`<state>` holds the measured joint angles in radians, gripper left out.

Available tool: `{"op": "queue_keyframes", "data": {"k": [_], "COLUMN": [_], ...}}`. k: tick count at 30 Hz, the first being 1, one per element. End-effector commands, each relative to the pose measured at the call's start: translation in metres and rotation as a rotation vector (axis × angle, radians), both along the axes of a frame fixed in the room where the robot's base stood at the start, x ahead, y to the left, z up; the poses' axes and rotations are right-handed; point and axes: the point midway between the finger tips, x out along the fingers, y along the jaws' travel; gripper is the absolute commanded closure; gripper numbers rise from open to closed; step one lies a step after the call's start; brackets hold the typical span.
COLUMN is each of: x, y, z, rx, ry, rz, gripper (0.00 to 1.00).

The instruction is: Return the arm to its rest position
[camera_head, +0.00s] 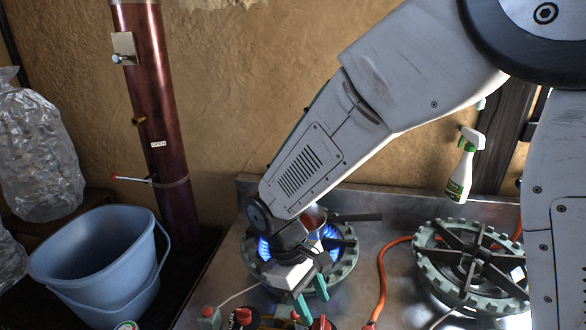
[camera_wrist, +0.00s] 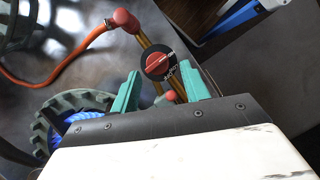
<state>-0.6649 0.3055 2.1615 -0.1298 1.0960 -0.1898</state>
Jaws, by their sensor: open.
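My arm reaches down from the upper right across the head view, stretched out over the metal stove. My gripper (camera_head: 311,297) is at the stove's front, just in front of the left burner (camera_head: 345,262), with its green fingers apart. In the wrist view my gripper (camera_wrist: 160,88) is open and nothing is held between the fingers. A red knob (camera_wrist: 159,65) on a black dial appears between and beyond the fingertips, and I see no clear contact.
Blue flames (camera_head: 263,248) burn on the left burner, partly hidden by my arm. A dark handle (camera_head: 358,217) shows behind it. The right burner (camera_head: 470,262) is unlit. An orange hose (camera_head: 382,280) runs between them.

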Motion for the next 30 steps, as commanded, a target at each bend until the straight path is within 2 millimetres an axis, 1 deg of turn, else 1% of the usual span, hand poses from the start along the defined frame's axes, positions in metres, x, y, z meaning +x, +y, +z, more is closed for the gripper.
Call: {"op": "queue_keyframes", "data": {"k": [1, 5, 9, 12, 15, 21, 24, 27, 30], "x": [-0.008, -0.021, -0.037, -0.051, -0.067, -0.103, -0.118, -0.128, -0.133], "y": [-0.008, -0.037, -0.076, -0.105, -0.131, -0.177, -0.194, -0.206, -0.215], "z": [0.009, 0.038, 0.074, 0.098, 0.118, 0.147, 0.157, 0.166, 0.173], "rx": [-0.002, 0.014, 0.049, 0.079, 0.113, 0.183, 0.212, 0.236, 0.251], "ry": [-0.003, -0.03, -0.083, -0.128, -0.179, -0.301, -0.367, -0.43, -0.481], "rz": [-0.03, -0.142, -0.293, -0.403, -0.51, -0.71, -0.791, -0.848, -0.887], "gripper": [0.54, 0.54, 0.54, 0.54, 0.54, 0.54, 0.54, 0.54, 0.54]}}
